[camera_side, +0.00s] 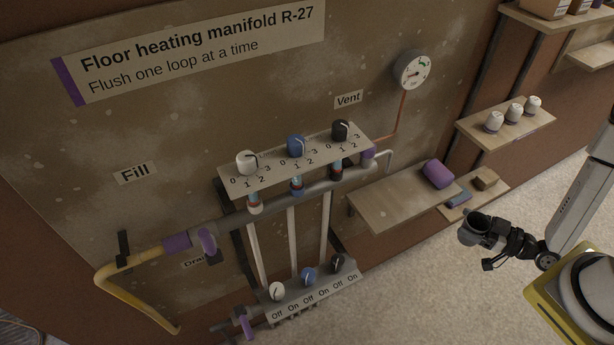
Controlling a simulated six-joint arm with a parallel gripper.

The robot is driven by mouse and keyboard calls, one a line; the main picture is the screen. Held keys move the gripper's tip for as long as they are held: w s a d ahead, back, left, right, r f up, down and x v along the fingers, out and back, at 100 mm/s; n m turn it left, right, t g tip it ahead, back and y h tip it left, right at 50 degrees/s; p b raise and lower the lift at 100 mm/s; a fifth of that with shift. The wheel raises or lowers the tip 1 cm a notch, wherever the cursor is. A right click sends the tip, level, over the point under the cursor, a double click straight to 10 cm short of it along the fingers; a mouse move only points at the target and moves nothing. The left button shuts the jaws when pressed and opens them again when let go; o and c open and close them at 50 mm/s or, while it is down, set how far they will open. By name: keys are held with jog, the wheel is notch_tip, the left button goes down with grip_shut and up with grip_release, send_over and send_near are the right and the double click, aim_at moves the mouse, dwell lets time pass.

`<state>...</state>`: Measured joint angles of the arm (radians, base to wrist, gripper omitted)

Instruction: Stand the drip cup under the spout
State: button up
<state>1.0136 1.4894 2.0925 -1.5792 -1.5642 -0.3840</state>
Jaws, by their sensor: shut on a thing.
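The drip cup (467,233) is dark grey. My gripper (482,229) is shut on it at the right of the picture, and the fingers hide part of the cup. The cup is in the air, apart from the shelves, with its dark open mouth facing mostly up. The spout (389,156) looks like the thin bent pale pipe at the right end of the manifold, near the Vent label (348,99). A wooden shelf (390,205) lies below the spout, to the left of my gripper.
A purple bundle (438,174), a blue item (459,198) and a brown block (486,179) sit right of the bare shelf part. The manifold (300,195) with its knobs stands left. A gauge (412,70) and a shelf with white-topped jars (515,112) are above.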

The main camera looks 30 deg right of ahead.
jog(key=w+a+f, duration=0.2)
jog(key=w+f, duration=0.3)
jog(key=shift+a+f+t+h, duration=0.2)
jog(key=shift+f+t+h, duration=0.1)
jog(key=shift+h, duration=0.1)
jog(key=x, duration=1.4)
jog(key=shift+x, duration=2)
jog(key=shift+f, duration=0.1)
jog(key=shift+f, duration=0.15)
